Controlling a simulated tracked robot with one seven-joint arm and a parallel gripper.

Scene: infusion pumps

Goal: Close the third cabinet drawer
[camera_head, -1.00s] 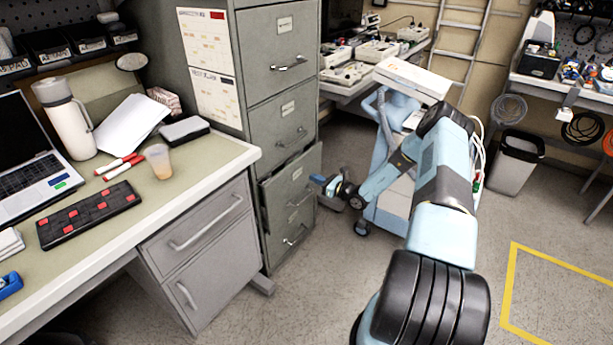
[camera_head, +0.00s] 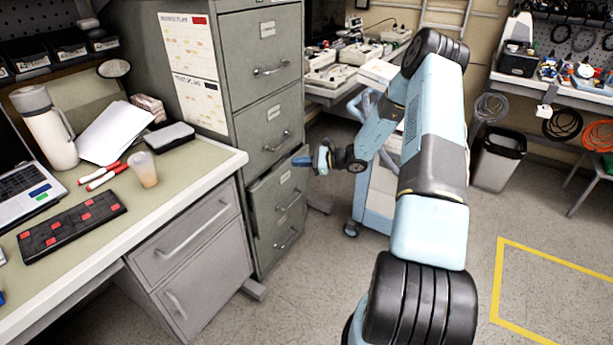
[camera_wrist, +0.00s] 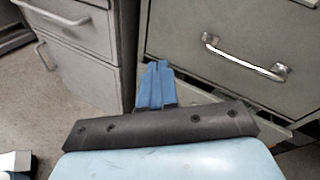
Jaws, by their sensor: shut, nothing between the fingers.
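The grey filing cabinet (camera_head: 222,105) stands left of centre in the head view. Its third drawer (camera_head: 268,205) sticks out a little from the cabinet front; the drawers above and the bottom one look flush. My gripper (camera_head: 298,161) is shut and empty, at the height of the third drawer's upper edge, pointing left toward the cabinet. Contact with it cannot be told. In the wrist view, the blue fingertips (camera_wrist: 155,75) are together before the cabinet's left part. A drawer front with a bright handle (camera_wrist: 245,60) is to their right, with a ledge below it.
The desk (camera_head: 205,180) with its own drawers (camera_head: 190,235) adjoins the cabinet on the left. A light-blue cart (camera_head: 372,205) stands behind my arm on the right. A bin (camera_head: 497,160) is farther right. The floor in front of the cabinet is clear.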

